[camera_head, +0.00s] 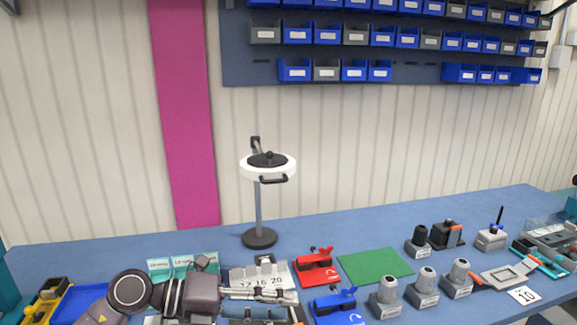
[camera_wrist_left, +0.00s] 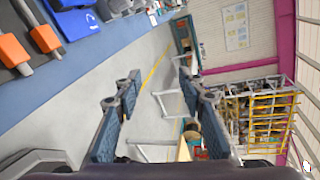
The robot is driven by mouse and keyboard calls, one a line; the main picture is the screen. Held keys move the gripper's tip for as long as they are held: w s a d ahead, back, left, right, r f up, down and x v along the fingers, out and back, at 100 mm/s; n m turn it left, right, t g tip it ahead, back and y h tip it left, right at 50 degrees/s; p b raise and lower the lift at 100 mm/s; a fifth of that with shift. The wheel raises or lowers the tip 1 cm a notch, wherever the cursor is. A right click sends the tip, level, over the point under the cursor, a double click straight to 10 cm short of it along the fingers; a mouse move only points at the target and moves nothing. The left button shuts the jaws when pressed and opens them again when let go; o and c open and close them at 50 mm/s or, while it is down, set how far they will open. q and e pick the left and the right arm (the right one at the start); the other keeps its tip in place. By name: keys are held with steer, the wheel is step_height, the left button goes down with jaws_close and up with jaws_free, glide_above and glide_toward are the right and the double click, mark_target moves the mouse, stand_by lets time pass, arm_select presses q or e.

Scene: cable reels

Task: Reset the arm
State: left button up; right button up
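My left arm comes in from the lower left in the head view, over the front of the blue workbench (camera_head: 130,252). Its gripper (camera_head: 286,294) points to the right, above the bench. In the left wrist view the two fingers of the left gripper (camera_wrist_left: 160,88) stand wide apart with nothing between them. Beyond them are the floor and a far rack. My right arm and gripper are in neither view.
A red fixture (camera_head: 316,269) and a blue fixture (camera_head: 338,308) are close to the gripper. A green mat (camera_head: 374,266) lies beyond, with several grey connectors (camera_head: 386,299) at the right. A magnifier lamp (camera_head: 258,215) stands behind. Blue bins (camera_head: 327,33) hang on the wall.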

arm_select(q)
step_height(320, 180, up, 9)
steer(key=w+d+n+t+h, duration=0.1)
steer(key=n+t+h, duration=0.3)
steer(key=n+t, duration=0.3)
steer(key=w+a+n+t+y, duration=0.4)
steer(key=a+n+t+y, duration=0.5)
steer(key=n, duration=0.4)
steer(key=s+a+f+n+g+y, duration=0.2)
steer(key=a+f+n+y, duration=0.35)
steer(key=f, duration=0.35)
steer(key=s+a+f+n+g+y, duration=0.25)
steer(key=a+f+n+y, duration=0.35)
steer(key=f, duration=0.4)
steer(key=s+f+n+g+h, duration=0.15)
steer(key=s+f+g, duration=0.5)
steer(key=s, duration=0.65)
steer(key=s+f+n+g+h, duration=0.15)
steer(key=s+f+g, duration=0.25)
steer(key=s+f, duration=0.7)
steer(key=s+d+f+g+b, duration=0.1)
steer(key=s+f+g+b, duration=0.2)
steer(key=f, duration=2.5)
steer(key=s+a+f+y+b, duration=0.1)
steer(key=s+a+f+b, duration=0.1)
steer(key=s+f, duration=1.6)
steer(key=shift+s+a+f, duration=0.2)
steer(key=shift+a+f, duration=0.25)
steer(key=shift+f, duration=0.3)
